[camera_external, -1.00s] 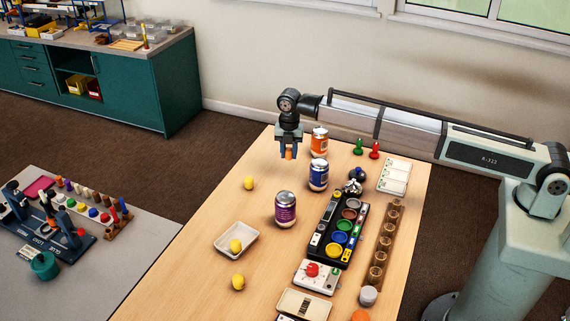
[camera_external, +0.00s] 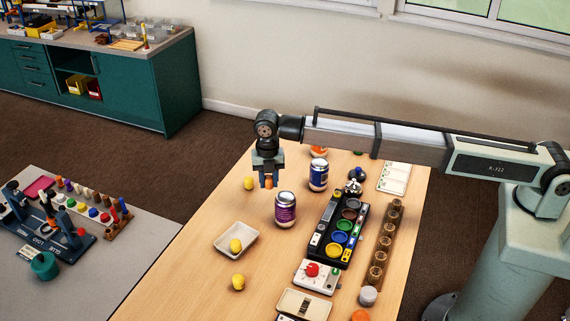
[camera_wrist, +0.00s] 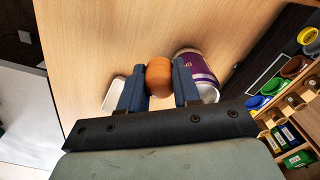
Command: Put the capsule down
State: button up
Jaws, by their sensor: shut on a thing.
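My gripper (camera_external: 268,181) is shut on an orange-brown capsule (camera_external: 268,183), held near the purple can. In the wrist view the capsule (camera_wrist: 159,76) sits between the two blue fingers of my gripper (camera_wrist: 160,84). The purple can (camera_external: 285,210) stands upright just below the gripper in the external view. It also shows in the wrist view (camera_wrist: 196,66), right beside the right finger. I cannot tell exactly how high the capsule is above the table.
Other yellow capsules lie on the table (camera_external: 249,184), (camera_external: 238,282). A blue can (camera_external: 318,175), an orange can (camera_external: 319,151) and a black sorting rack (camera_external: 318,255) stand to the right. Bare wood (camera_external: 190,262) lies left.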

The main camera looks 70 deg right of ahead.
jog(key=n, duration=0.1)
send_over(239, 237)
jog(key=s+d, duration=0.3)
jog(key=shift+w+a+n, duration=1)
jog(key=shift+w+a, duration=0.4)
jog(key=shift+a, duration=0.1)
notch_tip(239, 237, down, 9)
jog(key=shift+f, duration=0.2)
jog(key=shift+f, duration=0.15)
jog(key=o, duration=0.7)
notch_tip(239, 237, up, 12)
